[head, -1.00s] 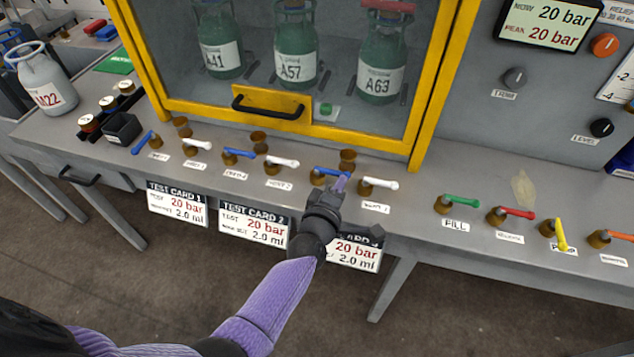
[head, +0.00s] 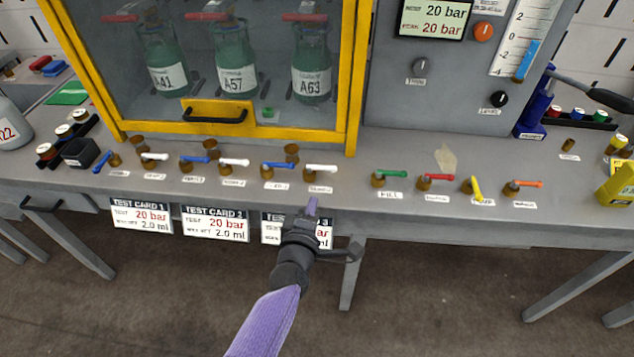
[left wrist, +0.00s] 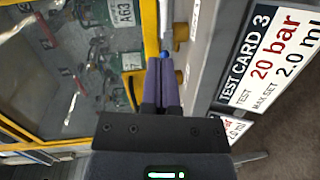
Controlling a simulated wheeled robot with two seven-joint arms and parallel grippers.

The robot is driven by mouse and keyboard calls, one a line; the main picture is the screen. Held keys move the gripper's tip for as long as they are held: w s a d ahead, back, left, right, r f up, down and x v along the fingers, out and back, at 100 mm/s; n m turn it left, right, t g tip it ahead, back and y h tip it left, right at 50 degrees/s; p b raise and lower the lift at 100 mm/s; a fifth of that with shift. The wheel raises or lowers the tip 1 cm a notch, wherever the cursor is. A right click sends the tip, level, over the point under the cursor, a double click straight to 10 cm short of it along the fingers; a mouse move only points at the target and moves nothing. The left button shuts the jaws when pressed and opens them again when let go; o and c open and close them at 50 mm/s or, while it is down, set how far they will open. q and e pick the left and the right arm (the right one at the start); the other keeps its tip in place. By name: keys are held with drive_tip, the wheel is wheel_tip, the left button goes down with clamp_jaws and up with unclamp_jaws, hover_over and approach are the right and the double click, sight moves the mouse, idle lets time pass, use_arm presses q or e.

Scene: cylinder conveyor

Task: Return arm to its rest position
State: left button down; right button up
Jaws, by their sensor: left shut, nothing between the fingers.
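My left gripper (head: 311,207) is in front of the bench edge, over the third test card (head: 272,229), which it partly hides. Its purple fingers are together and hold nothing; they also show closed in the left wrist view (left wrist: 163,85). Just beyond the fingertips, on the bench, are a white-handled valve (head: 320,168) and a blue-handled valve (head: 278,165). The gripper looks apart from both handles. My purple-sleeved arm reaches up from the bottom of the head view. My right gripper is not in view.
The yellow-framed cabinet (head: 352,90) with green cylinders stands behind the valves. Green, red, yellow and orange valves line the bench (head: 420,215) to the right. The floor space in front of the bench is open.

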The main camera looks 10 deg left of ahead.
use_arm(q)
drive_tip(key=s+f+m+g+h, duration=0.35)
drive_tip(key=s+m+g, duration=0.45)
drive_tip(key=s+m, duration=0.6)
drive_tip(key=s+a+r+m+g+y, duration=0.2)
drive_tip(key=s+a+g, duration=0.1)
drive_tip(key=s, duration=0.4)
drive_tip(key=s+a+r+m+g+y, duration=0.1)
drive_tip(key=s+a+m+g, duration=0.15)
drive_tip(key=s, duration=0.45)
drive_tip(key=s+a+f+g, duration=0.1)
drive_tip(key=s+f, duration=0.1)
drive_tip(key=f, duration=0.7)
drive_tip(key=s+f+g, duration=0.1)
drive_tip(key=s+f, duration=0.1)
drive_tip(key=f, duration=0.6)
drive_tip(key=s+a+f, duration=0.2)
drive_tip(key=s+f, duration=0.3)
drive_tip(key=s, duration=0.2)
drive_tip(key=s+a+f+g+y, duration=0.1)
drive_tip(key=s+a+f, duration=0.1)
drive_tip(key=s+f, duration=0.3)
drive_tip(key=s, duration=0.2)
drive_tip(key=shift+s+a+f, duration=0.25)
drive_tip(key=shift+s+a, duration=0.05)
drive_tip(key=shift+s, duration=0.1)
drive_tip(key=shift+m, duration=0.25)
